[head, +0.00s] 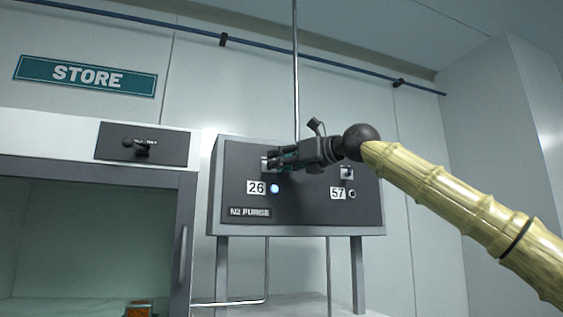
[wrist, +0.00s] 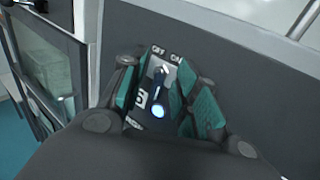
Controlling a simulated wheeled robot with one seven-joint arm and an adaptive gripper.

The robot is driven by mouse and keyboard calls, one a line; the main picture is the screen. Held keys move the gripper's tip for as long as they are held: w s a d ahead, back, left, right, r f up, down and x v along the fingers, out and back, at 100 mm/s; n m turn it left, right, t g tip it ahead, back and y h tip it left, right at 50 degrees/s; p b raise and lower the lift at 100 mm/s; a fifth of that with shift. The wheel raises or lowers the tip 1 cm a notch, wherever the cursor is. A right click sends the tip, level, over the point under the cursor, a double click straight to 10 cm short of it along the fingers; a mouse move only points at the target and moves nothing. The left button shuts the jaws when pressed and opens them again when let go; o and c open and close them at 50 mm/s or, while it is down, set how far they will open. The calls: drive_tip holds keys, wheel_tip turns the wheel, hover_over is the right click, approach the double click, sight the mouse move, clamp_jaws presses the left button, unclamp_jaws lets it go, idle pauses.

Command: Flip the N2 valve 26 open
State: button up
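The N2 purge panel (head: 310,205) is a dark board on legs. Valve 26 is a small toggle at its upper left, above the "26" label (head: 256,188) and a lit blue-white lamp (head: 275,188). My gripper (head: 272,162) is at this toggle and hides most of it in the head view. In the wrist view, the toggle (wrist: 160,75) with its OFF and ON marks sits between the teal finger pads of my gripper (wrist: 162,92). The fingers stand apart, with a gap around the toggle. I cannot tell whether a pad touches the lever.
A second toggle (head: 346,172) with the "57" label (head: 338,193) and an unlit lamp (head: 352,194) is to the right. A storage cabinet (head: 183,235) with a dark switch plate (head: 143,144) stands to the left. A thin vertical pipe (head: 296,70) rises above the panel.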

drive_tip(key=v, duration=1.2)
drive_tip(key=shift+w+f, duration=0.1)
